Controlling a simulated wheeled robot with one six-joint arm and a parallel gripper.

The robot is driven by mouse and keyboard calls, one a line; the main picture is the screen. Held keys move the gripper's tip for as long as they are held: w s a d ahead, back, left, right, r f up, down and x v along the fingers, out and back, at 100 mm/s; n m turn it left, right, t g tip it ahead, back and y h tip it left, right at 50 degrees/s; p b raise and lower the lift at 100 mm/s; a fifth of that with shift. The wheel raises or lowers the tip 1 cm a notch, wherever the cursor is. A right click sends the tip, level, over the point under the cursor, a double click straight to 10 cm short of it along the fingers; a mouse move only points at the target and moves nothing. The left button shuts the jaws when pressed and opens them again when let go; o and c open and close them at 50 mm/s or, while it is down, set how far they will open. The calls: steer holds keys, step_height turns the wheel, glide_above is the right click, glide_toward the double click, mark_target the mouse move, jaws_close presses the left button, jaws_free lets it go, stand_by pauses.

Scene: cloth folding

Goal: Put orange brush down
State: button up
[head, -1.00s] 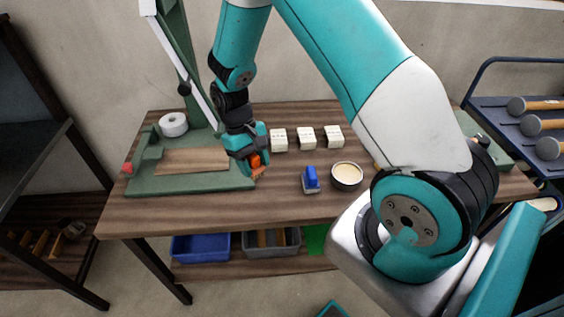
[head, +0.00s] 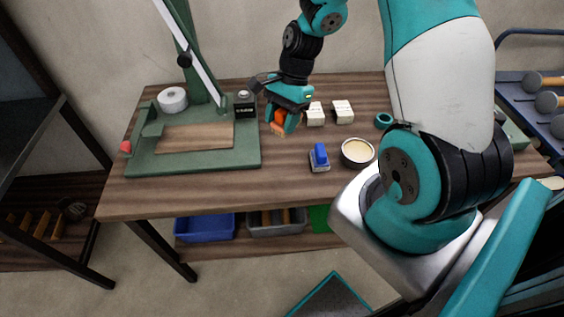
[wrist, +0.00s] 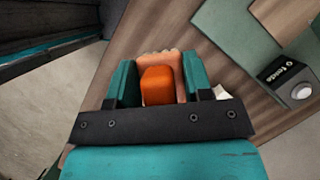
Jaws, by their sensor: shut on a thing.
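The orange brush (head: 280,119) is held in my gripper (head: 283,121), above the wooden table between the green stand and the blue-handled brush. In the wrist view the orange brush (wrist: 158,85) sits between the two teal fingers of my gripper (wrist: 156,84), with its pale bristle side pointing away. The fingers are shut on its orange handle. In the head view the brush seems to be a little above the table (head: 215,196); the exact gap is hard to tell.
A blue-handled brush (head: 319,157) and a round bowl (head: 357,152) stand to the right. White boxes (head: 343,111) are behind. A green stand (head: 190,165) with a board and a black device (head: 245,104) are left. Table surface in front of the gripper is clear.

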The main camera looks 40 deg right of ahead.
step_height(320, 180, down, 15)
steer(key=shift+f+p, duration=0.2)
steer(key=shift+p, duration=0.65)
steer(key=shift+f, duration=0.1)
steer(key=o, duration=1.1)
steer(key=shift+c, duration=0.2)
